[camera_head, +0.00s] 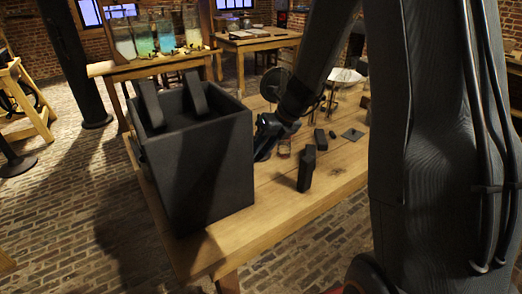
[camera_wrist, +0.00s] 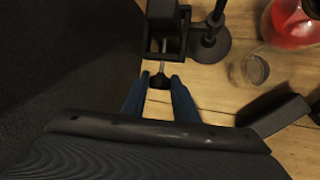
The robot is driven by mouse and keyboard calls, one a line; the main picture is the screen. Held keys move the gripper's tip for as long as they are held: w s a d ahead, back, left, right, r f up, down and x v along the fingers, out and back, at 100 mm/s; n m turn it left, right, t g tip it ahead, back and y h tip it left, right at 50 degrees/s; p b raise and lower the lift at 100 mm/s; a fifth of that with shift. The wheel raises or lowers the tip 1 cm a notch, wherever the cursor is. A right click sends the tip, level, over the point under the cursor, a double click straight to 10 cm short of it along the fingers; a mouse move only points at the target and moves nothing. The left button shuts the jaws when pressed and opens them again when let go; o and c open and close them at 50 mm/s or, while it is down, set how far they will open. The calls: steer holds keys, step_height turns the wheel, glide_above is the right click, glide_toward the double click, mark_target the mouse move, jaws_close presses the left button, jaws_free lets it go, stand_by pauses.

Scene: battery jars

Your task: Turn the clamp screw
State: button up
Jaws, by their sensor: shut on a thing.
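The clamp screw (camera_wrist: 163,66) shows in the wrist view as a thin metal rod with a dark knob at its near end. It comes out of a black clamp block (camera_wrist: 165,18) at the top of the picture. My gripper (camera_wrist: 159,82) has blue fingers, one on each side of the knob, shut on it. In the head view my gripper (camera_head: 262,150) is just right of a tall black box (camera_head: 211,165), which partly hides it. I cannot make out the clamp screw in the head view.
The black box stands on the wooden table (camera_head: 240,236) with two dark slabs (camera_head: 195,95) sticking up. A dark block (camera_head: 306,170) stands to the right. In the wrist view, a red-liquid flask (camera_wrist: 290,22), a glass dish (camera_wrist: 256,69) and a round-based stand (camera_wrist: 210,45) are close by.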

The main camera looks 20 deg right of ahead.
steer(key=shift+s+a+r+h+p, duration=0.2)
steer(key=shift+h+p, duration=0.5)
steer(key=shift+p, duration=0.5)
steer(key=shift+a+f+n+t+h+p, duration=0.15)
steer(key=shift+n+t+h+p, duration=0.2)
steer(key=shift+h+p, duration=0.55)
steer(key=shift+w, duration=0.1)
steer(key=o, duration=1.1)
steer(key=shift+c, duration=0.2)
steer(key=p+v, duration=0.2)
steer(key=v, duration=0.5)
steer(key=shift+r, duration=0.35)
